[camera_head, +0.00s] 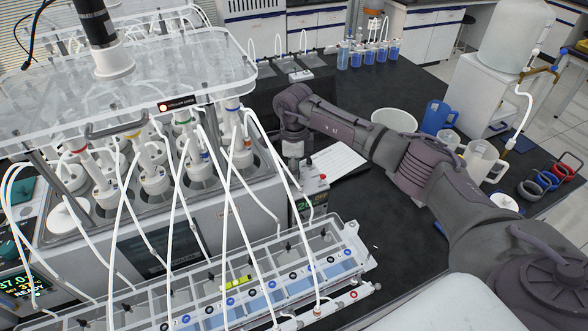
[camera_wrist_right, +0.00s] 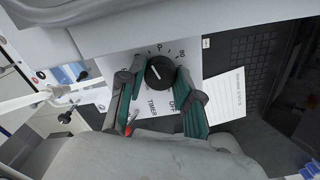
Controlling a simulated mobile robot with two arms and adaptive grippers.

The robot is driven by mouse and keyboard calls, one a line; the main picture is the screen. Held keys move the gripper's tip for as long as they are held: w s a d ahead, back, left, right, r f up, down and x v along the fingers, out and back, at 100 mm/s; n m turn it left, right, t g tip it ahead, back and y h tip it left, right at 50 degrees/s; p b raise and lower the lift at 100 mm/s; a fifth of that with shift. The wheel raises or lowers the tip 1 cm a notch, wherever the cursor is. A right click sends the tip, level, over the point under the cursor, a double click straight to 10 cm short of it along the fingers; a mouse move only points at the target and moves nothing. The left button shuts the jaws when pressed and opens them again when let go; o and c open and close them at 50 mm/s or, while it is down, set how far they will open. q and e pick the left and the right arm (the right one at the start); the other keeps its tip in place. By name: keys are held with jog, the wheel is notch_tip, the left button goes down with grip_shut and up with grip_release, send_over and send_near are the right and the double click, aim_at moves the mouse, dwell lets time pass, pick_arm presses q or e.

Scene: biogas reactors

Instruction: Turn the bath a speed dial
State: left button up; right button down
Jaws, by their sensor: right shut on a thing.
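In the right wrist view, a round black dial (camera_wrist_right: 160,71) with a white pointer line sits on a pale panel. Numbers ring it, and the words TIMER and OFF show near it. My right gripper (camera_wrist_right: 158,74) has its green-padded fingers on both sides of the dial and is shut on it. My left gripper is not in view.
A rack of tubes and compartments (camera_head: 355,247) runs along the bath's front. A small box with a green display (camera_head: 311,188) stands beside the bath. White hoses hang in front.

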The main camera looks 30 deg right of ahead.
jog(key=m+b, duration=0.2)
jog(key=m, duration=0.2)
jog(key=shift+b, duration=0.35)
jog(key=m+b, duration=0.2)
jog(key=m, duration=0.3)
jog(key=shift+m, duration=0.3)
jog(key=m+b, duration=0.2)
jog(key=m, duration=0.9)
jog(key=shift+r+b, duration=0.1)
jog(key=shift+b, duration=0.3)
jog(key=shift+m, duration=0.3)
jog(key=shift+w, duration=0.1)
jog(key=c, duration=0.8)
grip_release()
jog(key=shift+o, duration=0.2)
